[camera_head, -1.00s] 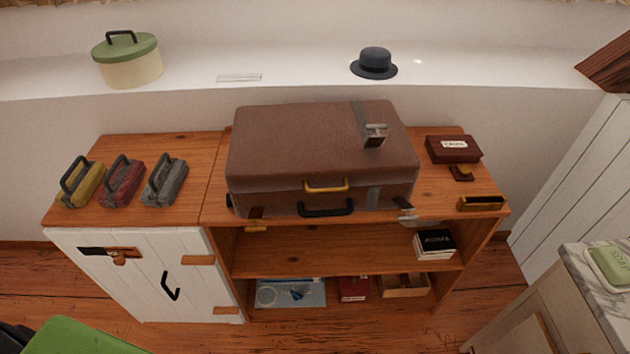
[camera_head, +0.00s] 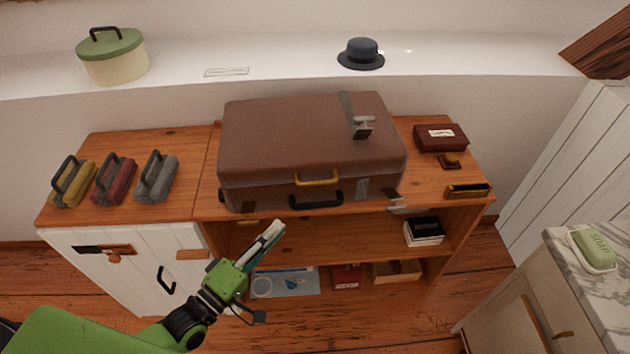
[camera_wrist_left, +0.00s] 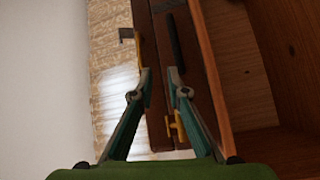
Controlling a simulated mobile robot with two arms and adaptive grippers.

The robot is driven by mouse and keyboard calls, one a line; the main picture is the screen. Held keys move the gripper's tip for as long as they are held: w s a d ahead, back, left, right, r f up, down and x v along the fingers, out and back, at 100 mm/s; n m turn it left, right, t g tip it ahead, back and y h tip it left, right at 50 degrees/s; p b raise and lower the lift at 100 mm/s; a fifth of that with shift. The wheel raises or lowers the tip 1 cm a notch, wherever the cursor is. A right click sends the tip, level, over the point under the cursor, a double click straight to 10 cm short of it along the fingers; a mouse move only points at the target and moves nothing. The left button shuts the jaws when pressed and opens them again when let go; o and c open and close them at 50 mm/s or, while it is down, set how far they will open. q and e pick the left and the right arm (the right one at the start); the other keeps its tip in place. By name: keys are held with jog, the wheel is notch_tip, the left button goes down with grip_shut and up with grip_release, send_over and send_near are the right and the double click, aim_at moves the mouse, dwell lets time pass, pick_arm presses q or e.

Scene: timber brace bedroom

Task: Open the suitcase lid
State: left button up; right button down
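The brown suitcase (camera_head: 290,140) lies flat on the wooden cabinet with its lid shut. A yellow handle (camera_head: 317,178) is on the front edge of its lid, and a black handle (camera_head: 316,199) is on the body below it. My left gripper (camera_head: 277,232) is in front of the cabinet, below and left of the handles, touching nothing that I can see. In the left wrist view its two fingers (camera_wrist_left: 160,80) are apart with nothing between them close by; the suitcase front (camera_wrist_left: 158,40) shows beyond them. My right gripper is not in view.
Three small cases, including a grey one (camera_head: 157,177), stand on the left of the cabinet top (camera_head: 190,150). A dark red box (camera_head: 440,137) is right of the suitcase. An open shelf (camera_head: 320,245) lies under it. A blue hat (camera_head: 361,54) rests on the ledge behind.

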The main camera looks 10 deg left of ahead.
aim_at(315, 184)
pick_arm(q)
jog(key=shift+n+h, duration=0.3)
jog(key=shift+h, duration=0.1)
jog(key=w+d+r, duration=0.1)
jog(key=w+d, duration=0.1)
jog(key=w, duration=0.2)
jog(key=w+d+r+p, duration=0.1)
jog(key=w+d+r, duration=0.1)
jog(key=w, duration=0.2)
jog(key=w+d+r+p, duration=0.1)
jog(key=w+d+r, duration=0.1)
jog(key=w, duration=0.2)
jog(key=shift+d+r, duration=0.1)
jog(key=shift+d, duration=0.2)
grip_shut()
